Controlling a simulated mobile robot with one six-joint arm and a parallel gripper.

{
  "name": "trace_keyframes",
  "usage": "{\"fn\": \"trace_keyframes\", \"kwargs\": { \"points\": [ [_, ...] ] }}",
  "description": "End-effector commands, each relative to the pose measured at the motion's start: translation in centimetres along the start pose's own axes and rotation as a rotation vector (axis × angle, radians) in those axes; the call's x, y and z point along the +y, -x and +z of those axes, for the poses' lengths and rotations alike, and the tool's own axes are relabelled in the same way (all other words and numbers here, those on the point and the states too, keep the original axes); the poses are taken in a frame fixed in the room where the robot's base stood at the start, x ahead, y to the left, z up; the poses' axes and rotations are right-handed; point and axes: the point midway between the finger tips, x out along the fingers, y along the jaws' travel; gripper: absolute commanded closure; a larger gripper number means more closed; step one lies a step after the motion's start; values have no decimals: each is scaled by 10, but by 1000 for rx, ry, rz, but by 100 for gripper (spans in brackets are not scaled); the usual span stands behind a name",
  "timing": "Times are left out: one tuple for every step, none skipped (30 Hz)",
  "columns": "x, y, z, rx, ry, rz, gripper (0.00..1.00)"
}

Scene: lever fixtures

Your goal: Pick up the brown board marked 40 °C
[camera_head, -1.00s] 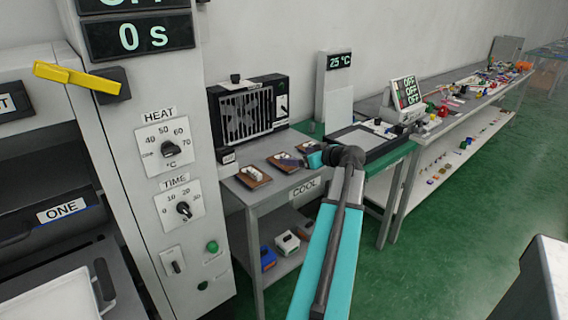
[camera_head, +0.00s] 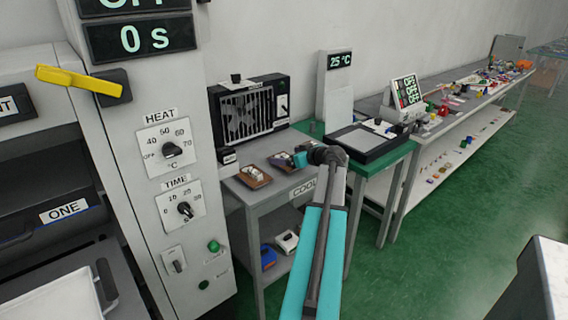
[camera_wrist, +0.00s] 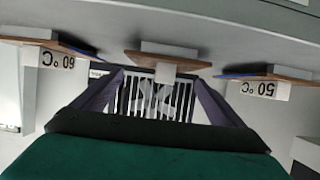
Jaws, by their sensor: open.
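Three brown boards with upright white tags stand on the grey table marked COOL (camera_head: 304,187). In the wrist view, which is upside down, one board (camera_wrist: 290,73) reads 50 °C and another (camera_wrist: 30,38) reads 60 °C. The middle board (camera_wrist: 165,56) lies between them; its small white tag is not readable, and no 40 °C marking is legible. My gripper (camera_wrist: 160,95) is open and empty, its two fingers pointing toward the middle board, one on each side. In the head view my gripper (camera_head: 283,160) is low over the table, hiding some boards; the front-left board (camera_head: 255,177) shows.
A black fan unit (camera_head: 248,112) stands behind the boards. The control column (camera_head: 170,150) with HEAT and TIME dials rises at the left. A green-topped table (camera_head: 395,153) adjoins at the right.

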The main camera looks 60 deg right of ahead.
Motion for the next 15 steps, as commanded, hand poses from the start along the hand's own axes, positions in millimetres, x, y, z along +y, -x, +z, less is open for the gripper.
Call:
{"fn": "trace_keyframes", "kwargs": {
  "points": [
    [0, -2, 0, 0, 0, 0, 8],
    [0, -3, 0, 0, 0, -1, 8],
    [0, -6, 0, 0, 0, -1, 8],
    [0, -8, -1, 0, 0, -1, 8],
    [-1, -11, -1, 0, -1, -1, 8],
    [-1, -15, 0, -1, -1, -2, 8],
    [-2, -19, 0, -1, -1, -2, 8],
    [-2, -23, 0, -1, -1, -2, 8],
    [-2, -28, 0, -1, -1, -2, 8],
    [-3, -32, 1, -1, -1, -2, 8],
    [-2, -35, 1, -1, -1, -2, 8],
    [-2, -39, 1, 0, -1, -1, 8],
    [-2, -42, 1, 0, 0, -1, 8],
    [-2, -45, 1, 0, 0, 0, 8],
    [-2, -47, 1, 0, 0, 0, 8]
  ]
}}
